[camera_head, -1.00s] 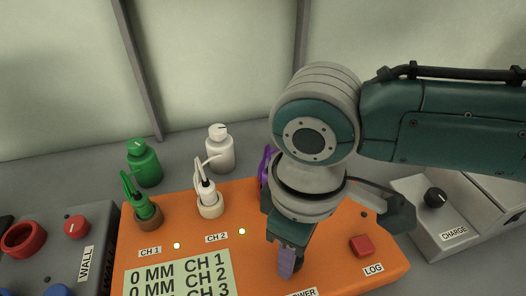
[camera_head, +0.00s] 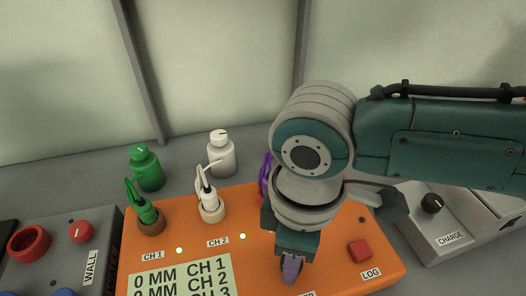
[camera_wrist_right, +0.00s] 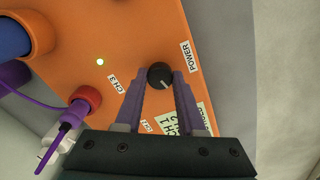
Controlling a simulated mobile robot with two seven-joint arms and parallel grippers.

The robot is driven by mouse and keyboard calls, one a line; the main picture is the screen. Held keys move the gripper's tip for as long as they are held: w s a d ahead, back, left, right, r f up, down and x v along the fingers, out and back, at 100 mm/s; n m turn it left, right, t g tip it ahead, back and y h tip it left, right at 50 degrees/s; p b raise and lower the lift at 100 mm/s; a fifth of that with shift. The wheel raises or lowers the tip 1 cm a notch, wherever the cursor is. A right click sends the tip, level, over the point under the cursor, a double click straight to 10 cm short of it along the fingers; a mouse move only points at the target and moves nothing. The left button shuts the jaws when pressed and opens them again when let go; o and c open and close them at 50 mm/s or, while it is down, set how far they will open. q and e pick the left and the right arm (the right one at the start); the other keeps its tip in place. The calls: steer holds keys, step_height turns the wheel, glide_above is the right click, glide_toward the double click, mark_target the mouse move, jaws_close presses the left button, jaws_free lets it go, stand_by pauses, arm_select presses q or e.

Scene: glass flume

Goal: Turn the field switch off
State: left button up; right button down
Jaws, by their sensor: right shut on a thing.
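My right gripper (camera_head: 291,268) reaches down to the front of the orange console (camera_head: 338,236). In the right wrist view its two purple fingers (camera_wrist_right: 158,84) lie on either side of a small round black knob (camera_wrist_right: 160,76) with a white pointer line. The fingers are shut on this knob. A "POWER" label (camera_wrist_right: 188,56) is beside the knob. In the head view the gripper hides the knob. I can read no "field" label; another label by the right finger is partly covered. My left gripper is not in view.
A red button (camera_head: 360,250) marked LOG is right of the gripper. A green plug (camera_head: 147,212) and a white plug (camera_head: 208,195) stand on the console. A grey charge box (camera_head: 445,225) is at the right, a grey wall box (camera_head: 60,257) at the left.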

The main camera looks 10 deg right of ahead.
steer(key=n+p, duration=0.1)
steer(key=n, duration=0.2)
steer(key=shift+r+n, duration=0.1)
steer(key=shift+n, duration=0.2)
steer(key=n, duration=0.3)
steer(key=shift+n, duration=0.3)
steer(key=n, duration=0.4)
steer(key=shift+n, duration=1.7)
steer(key=c, duration=0.5)
jaws_free()
